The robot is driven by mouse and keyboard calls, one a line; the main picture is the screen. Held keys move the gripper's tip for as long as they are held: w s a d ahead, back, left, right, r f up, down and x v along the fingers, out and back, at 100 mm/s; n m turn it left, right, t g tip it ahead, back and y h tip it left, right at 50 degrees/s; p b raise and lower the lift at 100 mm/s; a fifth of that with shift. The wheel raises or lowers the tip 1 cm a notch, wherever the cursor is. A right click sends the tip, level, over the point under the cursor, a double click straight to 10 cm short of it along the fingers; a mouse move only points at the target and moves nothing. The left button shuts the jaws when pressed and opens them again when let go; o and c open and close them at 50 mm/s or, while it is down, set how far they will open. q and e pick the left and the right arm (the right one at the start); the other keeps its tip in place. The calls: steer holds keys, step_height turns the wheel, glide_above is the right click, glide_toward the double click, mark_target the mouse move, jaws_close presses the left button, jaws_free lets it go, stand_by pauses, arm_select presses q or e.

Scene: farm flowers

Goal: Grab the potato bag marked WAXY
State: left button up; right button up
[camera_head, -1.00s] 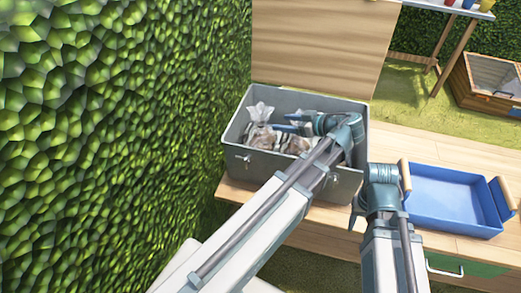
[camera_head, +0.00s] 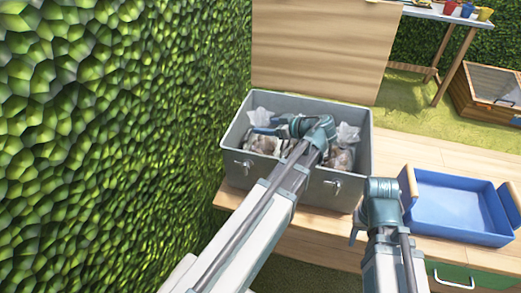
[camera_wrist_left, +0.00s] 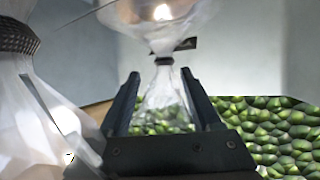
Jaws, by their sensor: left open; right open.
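Clear bags with dark-tied necks stand in a grey metal box (camera_head: 240,165). One bag (camera_head: 262,116) is at the left of the box and another bag (camera_head: 343,155) is at the right. My left gripper (camera_head: 262,132) is inside the box, at the left bag. In the left wrist view, my open left gripper (camera_wrist_left: 160,75) has the narrow clear neck of a bag (camera_wrist_left: 163,92) between its fingers, not clamped. A second bag (camera_wrist_left: 25,75) is at the left edge. No marking, WAXY or other, is readable. My right gripper (camera_head: 357,228) is in front of the box, partly hidden.
A blue tray (camera_head: 455,205) with wooden handles stands right of the box on the wooden table (camera_head: 410,150). A tall wooden board (camera_head: 315,50) rises behind the box. A green hedge (camera_head: 110,140) closes off the left side.

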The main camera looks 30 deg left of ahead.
mark_target(254, 135)
arm_select(q)
steer(key=x, duration=0.1)
steer(key=b+x, duration=0.1)
steer(key=x, duration=0.1)
steer(key=b+x, duration=0.1)
steer(key=shift+s+a+f, duration=0.3)
steer(key=shift+a+f, duration=0.05)
steer(key=shift+a, duration=0.25)
jaws_close()
stand_by(0.9)
